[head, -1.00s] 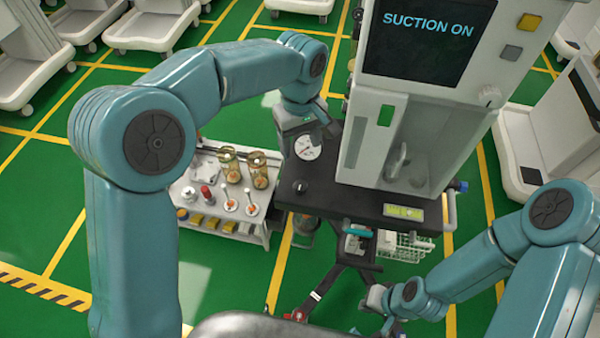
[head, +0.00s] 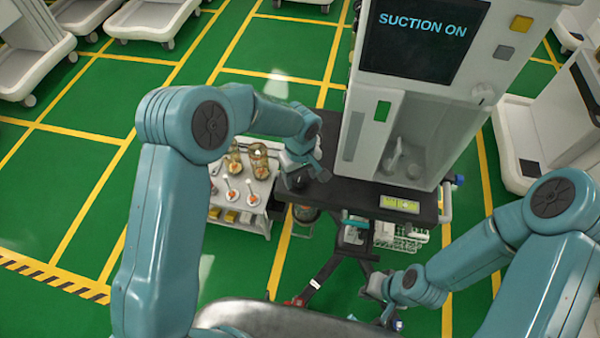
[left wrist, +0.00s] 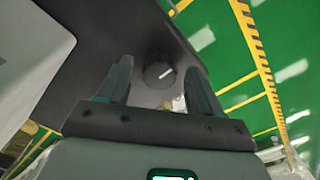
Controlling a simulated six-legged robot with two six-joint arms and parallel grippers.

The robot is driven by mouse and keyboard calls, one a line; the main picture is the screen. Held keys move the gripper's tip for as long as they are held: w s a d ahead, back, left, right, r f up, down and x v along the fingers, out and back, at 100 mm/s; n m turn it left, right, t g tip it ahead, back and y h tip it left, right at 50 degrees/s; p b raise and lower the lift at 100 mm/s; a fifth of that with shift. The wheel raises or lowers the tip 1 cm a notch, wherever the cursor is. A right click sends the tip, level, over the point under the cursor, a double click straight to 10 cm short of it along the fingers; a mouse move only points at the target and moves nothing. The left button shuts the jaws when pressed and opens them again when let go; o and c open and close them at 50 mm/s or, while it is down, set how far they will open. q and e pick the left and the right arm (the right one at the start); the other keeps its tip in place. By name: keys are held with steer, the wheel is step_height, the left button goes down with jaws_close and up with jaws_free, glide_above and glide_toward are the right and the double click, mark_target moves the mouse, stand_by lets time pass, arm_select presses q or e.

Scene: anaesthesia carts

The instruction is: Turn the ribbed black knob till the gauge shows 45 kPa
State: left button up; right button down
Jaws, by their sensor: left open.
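The ribbed black knob (left wrist: 158,72) with a white pointer mark shows in the left wrist view on the dark cart top. My left gripper (left wrist: 156,62) is open, its two fingers on either side of the knob in that view, with a gap to each. I cannot tell how far above it they are. In the head view my left gripper (head: 302,180) is over the left end of the cart top and largely covers the knob. The gauge is hidden behind my left arm. My right gripper (head: 380,290) is low in front of the cart, its fingers unclear.
The suction cart's screen (head: 427,38) reads SUCTION ON. A white side table (head: 262,187) with jars stands to the left. Green floor is open further left.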

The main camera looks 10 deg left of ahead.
arm_select(q)
steer(key=c, duration=1.1)
steer(key=shift+o, duration=0.2)
